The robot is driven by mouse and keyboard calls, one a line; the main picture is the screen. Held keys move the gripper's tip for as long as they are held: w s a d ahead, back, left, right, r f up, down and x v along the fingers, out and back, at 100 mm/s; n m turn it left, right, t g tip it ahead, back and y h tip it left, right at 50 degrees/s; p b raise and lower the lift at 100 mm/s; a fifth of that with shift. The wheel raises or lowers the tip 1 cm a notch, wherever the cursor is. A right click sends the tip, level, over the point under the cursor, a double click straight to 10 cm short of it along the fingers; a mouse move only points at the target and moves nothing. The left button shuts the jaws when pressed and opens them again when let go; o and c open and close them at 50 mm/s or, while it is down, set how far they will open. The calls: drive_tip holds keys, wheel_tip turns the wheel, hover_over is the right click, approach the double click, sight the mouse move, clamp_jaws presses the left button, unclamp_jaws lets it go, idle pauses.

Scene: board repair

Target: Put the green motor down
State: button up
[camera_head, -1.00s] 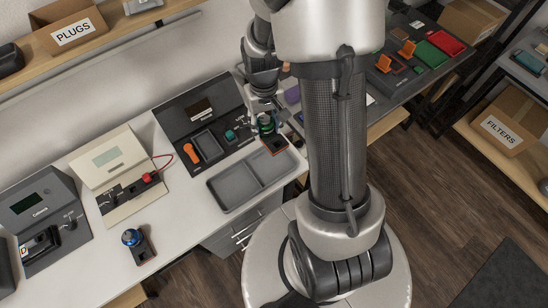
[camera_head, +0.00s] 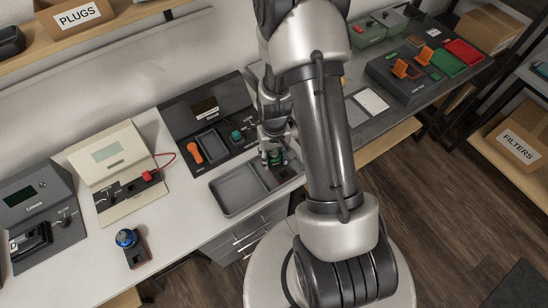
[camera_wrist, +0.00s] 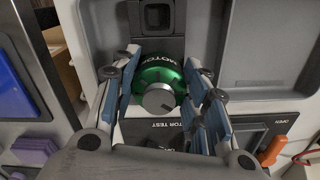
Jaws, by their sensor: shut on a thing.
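The green motor (camera_head: 279,158) has a round green housing and a dark plate reaching toward the front. In the wrist view the motor (camera_wrist: 127,88) shows its "MOTOR" lettering and a silver shaft. My gripper (camera_head: 271,157) is shut on it, with a finger on each side of the housing in the wrist view (camera_wrist: 160,66). The motor is over the right compartment of the grey two-part tray (camera_head: 216,187). Whether its underside touches the tray floor is hidden.
The dark motor test station (camera_head: 180,118) with an orange handle (camera_head: 195,152) stands just behind the tray. The tray's left compartment (camera_head: 238,190) is empty. A blue-topped part (camera_head: 127,238) stands at the bench front. A cream tester (camera_head: 110,155) stands farther left.

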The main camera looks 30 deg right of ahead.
drive_tip(key=o, duration=1.1)
drive_tip(key=shift+f, duration=0.15)
drive_tip(key=shift+c, duration=0.2)
wheel_tip(320, 180, up, 12)
drive_tip(key=p, duration=0.4)
wheel_tip(320, 180, up, 10)
drive_tip(key=a+t, duration=0.1)
drive_tip(key=a, duration=0.2)
drive_tip(key=s+a+r+n+t, duration=0.1)
drive_tip(key=s+a+r, duration=0.2)
drive_tip(key=s+r, duration=0.4)
drive_tip(key=s+a+r+n+t, duration=0.1)
drive_tip(key=s+a+r, duration=0.3)
drive_tip(key=s+r, duration=0.4)
wheel_tip(320, 180, up, 2)
drive_tip(key=shift+s+a+r+n+t, duration=0.1)
drive_tip(key=shift+s+a+n+t, duration=0.2)
drive_tip(key=shift+t, duration=0.5)
drive_tip(key=shift+w, duration=0.1)
